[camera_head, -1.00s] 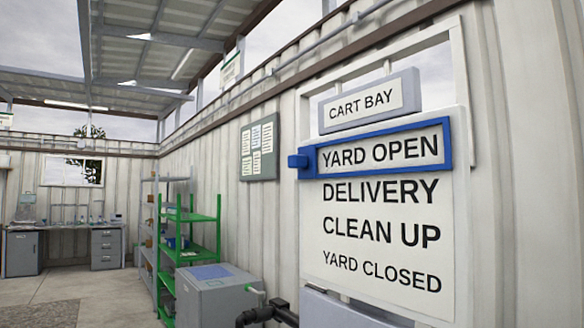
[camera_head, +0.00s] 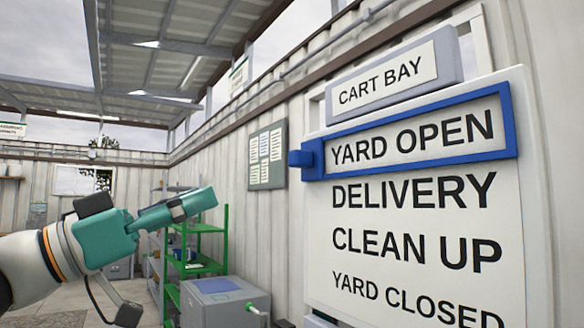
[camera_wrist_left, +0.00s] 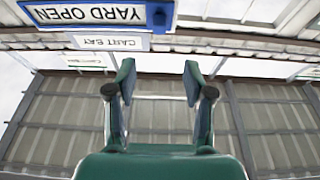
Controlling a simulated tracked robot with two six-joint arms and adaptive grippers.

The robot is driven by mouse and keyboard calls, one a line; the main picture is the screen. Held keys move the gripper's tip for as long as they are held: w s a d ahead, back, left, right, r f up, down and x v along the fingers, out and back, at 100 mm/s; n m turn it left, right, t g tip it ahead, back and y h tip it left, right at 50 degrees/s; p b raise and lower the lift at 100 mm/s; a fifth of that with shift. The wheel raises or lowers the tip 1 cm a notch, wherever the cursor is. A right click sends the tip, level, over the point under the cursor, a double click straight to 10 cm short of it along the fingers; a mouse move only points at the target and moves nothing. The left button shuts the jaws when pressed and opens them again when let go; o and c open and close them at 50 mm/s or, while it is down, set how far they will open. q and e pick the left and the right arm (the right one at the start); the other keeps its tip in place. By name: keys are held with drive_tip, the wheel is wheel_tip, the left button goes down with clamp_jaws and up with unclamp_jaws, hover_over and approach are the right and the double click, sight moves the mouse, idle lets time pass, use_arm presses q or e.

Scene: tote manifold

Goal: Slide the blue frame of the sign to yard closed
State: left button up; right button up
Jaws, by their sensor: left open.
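The white sign board (camera_head: 415,225) on the right wall lists YARD OPEN, DELIVERY, CLEAN UP and YARD CLOSED. The blue frame (camera_head: 420,168) is around YARD OPEN, the top line. Its blue knob (camera_head: 301,158) sticks out at the frame's left end. My left gripper (camera_head: 212,197) is left of the sign, below the knob's height and apart from it. In the left wrist view the left gripper (camera_wrist_left: 157,78) is open and empty. The frame (camera_wrist_left: 115,12) and knob (camera_wrist_left: 160,16) show upside down at that view's top. My right gripper is not in view.
A grey CART BAY plate (camera_head: 390,82) sits just above the frame. A grey cabinet (camera_head: 225,302) and a green shelf rack (camera_head: 205,247) stand along the wall at lower left. A notice board (camera_head: 267,157) hangs left of the sign.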

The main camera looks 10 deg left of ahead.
sight(291, 161)
use_arm(q)
drive_tip(key=p+x, duration=0.3)
drive_tip(key=x, duration=0.2)
drive_tip(key=p+x, duration=0.3)
drive_tip(key=x, duration=0.2)
drive_tip(key=p+x, duration=0.2)
drive_tip(key=x, duration=0.3)
drive_tip(key=shift+d+r+p, duration=0.1)
drive_tip(key=shift+r+p, duration=0.25)
drive_tip(key=shift+p, duration=0.05)
drive_tip(key=shift+w+d, duration=0.25)
drive_tip(key=shift+w, duration=0.05)
clamp_jaws()
